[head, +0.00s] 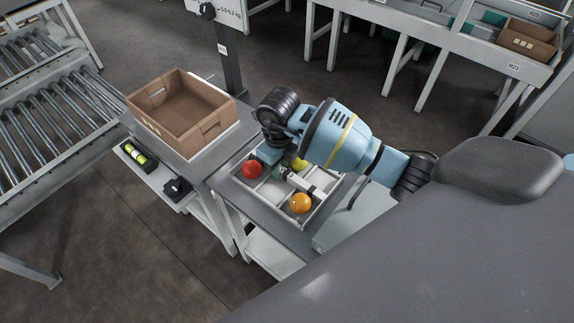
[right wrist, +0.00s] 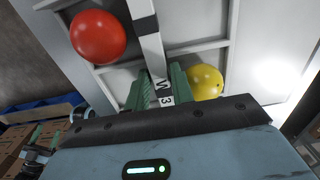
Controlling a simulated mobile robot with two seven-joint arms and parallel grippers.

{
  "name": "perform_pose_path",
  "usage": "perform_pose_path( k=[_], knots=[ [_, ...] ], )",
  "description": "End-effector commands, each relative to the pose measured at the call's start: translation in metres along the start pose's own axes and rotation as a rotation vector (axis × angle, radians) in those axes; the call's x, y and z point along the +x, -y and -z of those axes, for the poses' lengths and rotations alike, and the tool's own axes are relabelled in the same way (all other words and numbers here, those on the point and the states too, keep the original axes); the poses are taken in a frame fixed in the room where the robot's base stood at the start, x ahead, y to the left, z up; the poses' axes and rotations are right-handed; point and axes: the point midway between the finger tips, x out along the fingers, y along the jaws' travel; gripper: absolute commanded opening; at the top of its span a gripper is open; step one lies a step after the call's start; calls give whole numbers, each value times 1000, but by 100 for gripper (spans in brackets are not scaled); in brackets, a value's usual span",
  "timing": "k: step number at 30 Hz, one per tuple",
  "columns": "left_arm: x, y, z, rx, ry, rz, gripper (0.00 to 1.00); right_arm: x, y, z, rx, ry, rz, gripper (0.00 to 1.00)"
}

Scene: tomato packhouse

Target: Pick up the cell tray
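The cell tray (head: 322,209) is a pale, shallow tray with dividers on a grey table. It holds a red tomato (head: 252,169), an orange tomato (head: 300,203) and a yellow one (head: 299,163), in separate cells. A white handle bar (head: 304,184) with a dark band runs across its middle. My right gripper (head: 283,172) is over the tray. The red (right wrist: 98,37) and yellow (right wrist: 206,82) tomatoes lie on either side.
A brown crate (head: 150,117) stands on a bench left of the tray. A roller conveyor (head: 40,110) is at the far left. A shelf below the crate holds a dark box (head: 178,188). Benches with bins (head: 527,38) stand at the back right.

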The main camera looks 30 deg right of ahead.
Motion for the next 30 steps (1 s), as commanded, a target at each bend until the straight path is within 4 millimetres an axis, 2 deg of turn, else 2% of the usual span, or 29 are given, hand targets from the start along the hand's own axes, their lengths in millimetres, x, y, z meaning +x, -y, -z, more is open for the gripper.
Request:
perform_pose_path(
  k=[18, 24, 30],
  knots=[
    [0, 0, -1, 0, 2, 0, 62, 4, 0, 0, 1, -1, 1, 24],
    [-1, 0, -2, -1, 5, -1, 62, 4, 0, 0, 1, -1, 1, 0],
    [-1, 0, -3, -1, 5, -1, 62, 4, 0, 0, 1, 0, 1, 0]
  ],
)
